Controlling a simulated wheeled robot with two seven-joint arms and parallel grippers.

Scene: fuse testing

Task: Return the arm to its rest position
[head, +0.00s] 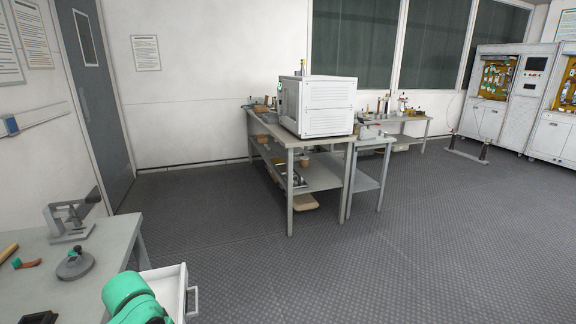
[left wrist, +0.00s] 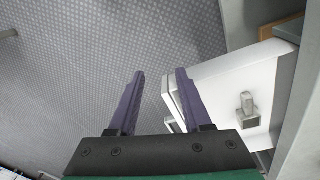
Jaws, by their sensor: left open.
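My left gripper (left wrist: 160,78) shows in the left wrist view with its two purple fingers apart and nothing between them. Beyond the fingers is the grey textured floor. A white drawer (left wrist: 262,90) with a small grey object (left wrist: 248,108) on it or in it lies just right of the right finger. In the head view a green part of my arm (head: 130,292) is at the bottom, in front of the open white drawer (head: 172,285). The gripper fingers do not show in the head view. My right gripper is not in either view.
A grey table (head: 105,250) at the lower left bears a grey metal stand (head: 68,222), a round grey piece (head: 74,265) and a dark tray (head: 38,317). A workbench (head: 325,182) with a white box machine (head: 318,105) stands further back. The floor (head: 400,250) to the right is clear.

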